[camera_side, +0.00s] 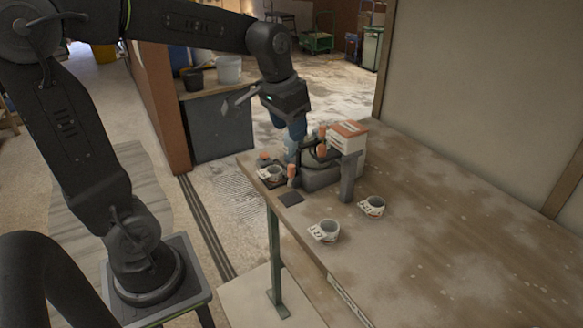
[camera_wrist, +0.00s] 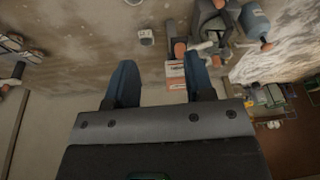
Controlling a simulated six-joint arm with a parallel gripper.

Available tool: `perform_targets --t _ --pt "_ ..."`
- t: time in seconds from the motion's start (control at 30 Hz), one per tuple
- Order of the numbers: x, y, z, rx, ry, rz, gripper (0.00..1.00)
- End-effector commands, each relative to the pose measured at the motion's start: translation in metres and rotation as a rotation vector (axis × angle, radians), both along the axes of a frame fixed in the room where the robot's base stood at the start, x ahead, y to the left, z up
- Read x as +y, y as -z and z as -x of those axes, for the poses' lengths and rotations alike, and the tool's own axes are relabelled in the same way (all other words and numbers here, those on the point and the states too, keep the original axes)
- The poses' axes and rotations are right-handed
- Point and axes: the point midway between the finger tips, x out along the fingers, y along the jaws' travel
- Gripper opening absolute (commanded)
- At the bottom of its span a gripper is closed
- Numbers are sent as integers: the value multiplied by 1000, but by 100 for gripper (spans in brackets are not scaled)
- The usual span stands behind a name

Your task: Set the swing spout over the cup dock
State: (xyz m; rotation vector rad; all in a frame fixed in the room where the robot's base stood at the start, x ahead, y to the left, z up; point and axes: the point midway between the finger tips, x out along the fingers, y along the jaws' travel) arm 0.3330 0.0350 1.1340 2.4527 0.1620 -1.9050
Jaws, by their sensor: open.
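My gripper (camera_side: 296,132) points down above the left side of a grey machine (camera_side: 322,175) on the table. Its two blue fingers stand apart with nothing held between them in the wrist view (camera_wrist: 161,84). The machine has orange-tipped parts and a white box with an orange top (camera_side: 347,137) on a grey post; the box also shows in the wrist view (camera_wrist: 175,74). I cannot tell for certain which part is the swing spout, as the gripper partly covers that area. A white cup (camera_side: 270,174) stands on a dark base at the table's left corner, perhaps the cup dock.
The table (camera_side: 450,235) is clear to the right. A wall panel (camera_side: 485,95) rises behind it.

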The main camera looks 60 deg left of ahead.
Motion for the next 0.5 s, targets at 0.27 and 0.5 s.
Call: perform_targets --t 0.27,0.5 --pt "97 51 -73 167 -72 40 48" --pt "147 88 -94 236 -98 72 48"
